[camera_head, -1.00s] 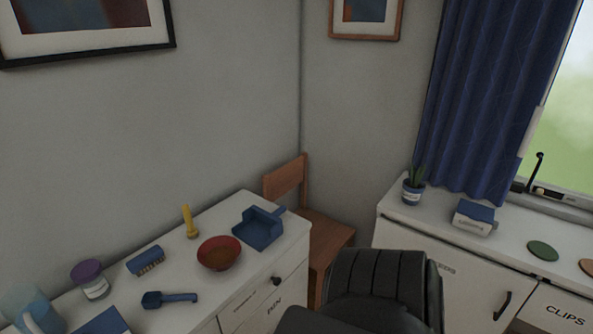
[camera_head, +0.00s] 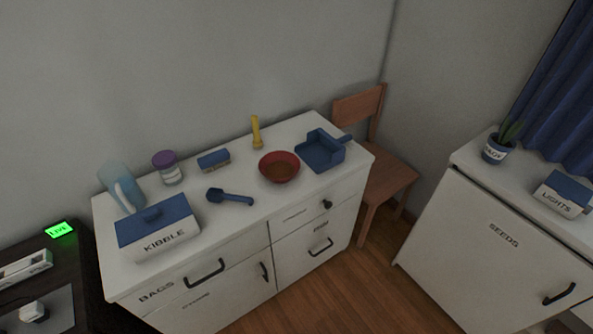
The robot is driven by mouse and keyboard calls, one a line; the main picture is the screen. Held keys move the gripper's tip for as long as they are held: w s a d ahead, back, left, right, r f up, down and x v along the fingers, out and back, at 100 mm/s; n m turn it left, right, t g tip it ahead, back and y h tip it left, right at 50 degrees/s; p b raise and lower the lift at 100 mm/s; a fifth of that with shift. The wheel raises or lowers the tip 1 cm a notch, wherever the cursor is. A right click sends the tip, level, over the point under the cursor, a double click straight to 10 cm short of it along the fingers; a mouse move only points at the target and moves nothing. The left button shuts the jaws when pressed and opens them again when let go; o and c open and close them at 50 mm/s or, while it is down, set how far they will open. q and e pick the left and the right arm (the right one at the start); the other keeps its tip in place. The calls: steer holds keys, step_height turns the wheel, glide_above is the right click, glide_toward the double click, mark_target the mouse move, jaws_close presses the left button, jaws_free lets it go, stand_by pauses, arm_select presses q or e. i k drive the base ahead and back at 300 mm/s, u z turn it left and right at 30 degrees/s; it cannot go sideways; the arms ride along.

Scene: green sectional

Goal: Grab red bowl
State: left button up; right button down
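The red bowl (camera_head: 279,168) sits upright on top of the white cabinet (camera_head: 243,216), right of its middle. Its inside looks brownish. The blue dustpan (camera_head: 320,151) is just to its right, the yellow flashlight-like object (camera_head: 256,132) stands behind it to the left, and a blue scoop (camera_head: 230,197) lies to its left. Neither of my grippers is in view.
A blue-lidded KIBBLE box (camera_head: 158,228), a blue pitcher (camera_head: 121,187), a purple-lidded jar (camera_head: 167,167) and a blue brush (camera_head: 213,160) share the cabinet top. A wooden chair (camera_head: 376,168) stands at its right. Wood floor (camera_head: 345,290) is open between the cabinets.

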mark_target(279, 166)
steer(key=z, duration=2.15)
steer(key=i, duration=1.1)
steer(key=u, duration=2.7)
